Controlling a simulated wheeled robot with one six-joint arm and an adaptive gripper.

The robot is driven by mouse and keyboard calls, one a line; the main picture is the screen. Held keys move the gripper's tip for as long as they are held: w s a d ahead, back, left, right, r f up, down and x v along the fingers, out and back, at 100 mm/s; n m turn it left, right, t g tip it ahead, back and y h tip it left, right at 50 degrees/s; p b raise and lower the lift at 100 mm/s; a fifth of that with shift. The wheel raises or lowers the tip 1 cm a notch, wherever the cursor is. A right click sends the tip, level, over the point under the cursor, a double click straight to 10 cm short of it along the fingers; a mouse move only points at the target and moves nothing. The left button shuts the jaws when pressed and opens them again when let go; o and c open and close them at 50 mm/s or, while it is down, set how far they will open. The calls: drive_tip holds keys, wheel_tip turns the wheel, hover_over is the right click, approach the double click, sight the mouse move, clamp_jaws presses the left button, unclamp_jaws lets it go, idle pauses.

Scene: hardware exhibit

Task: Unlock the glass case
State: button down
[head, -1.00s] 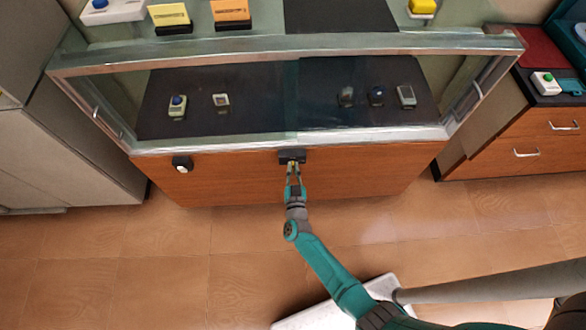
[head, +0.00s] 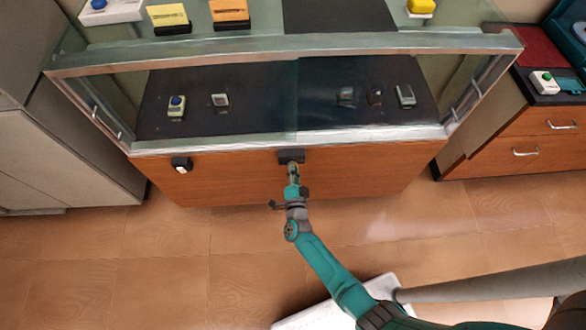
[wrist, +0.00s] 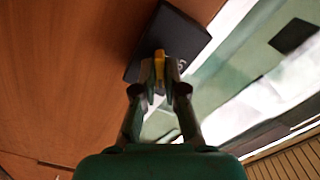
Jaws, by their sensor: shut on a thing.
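The glass case (head: 300,142) has a metal-framed glass front above an orange-brown wood panel. A dark lock block (head: 291,156) sits at the middle of the panel's top edge. It also shows in the wrist view (wrist: 180,32). My gripper (head: 293,170) is right in front of the block. In the wrist view my gripper (wrist: 160,80) is shut on a small yellow piece, apparently a key (wrist: 159,64), which meets the block's face. The wrist view is tilted against the case. How deep the key sits in the block is hidden.
A small white-and-black device (head: 181,164) is on the panel to the left. Several small devices stand on the dark shelf (head: 265,118) behind the glass. A grey cabinet (head: 60,150) is at left and a drawer unit (head: 530,140) at right.

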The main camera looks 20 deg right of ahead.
drive_tip(key=m, duration=0.6)
drive_tip(key=shift+f, duration=0.15)
drive_tip(key=shift+d+m, duration=0.1)
drive_tip(key=shift+m, duration=0.2)
drive_tip(key=c, duration=1.2)
unclamp_jaws()
drive_tip(key=shift+c, duration=0.2)
drive_tip(key=shift+s, duration=0.1)
drive_tip(key=v, duration=1.2)
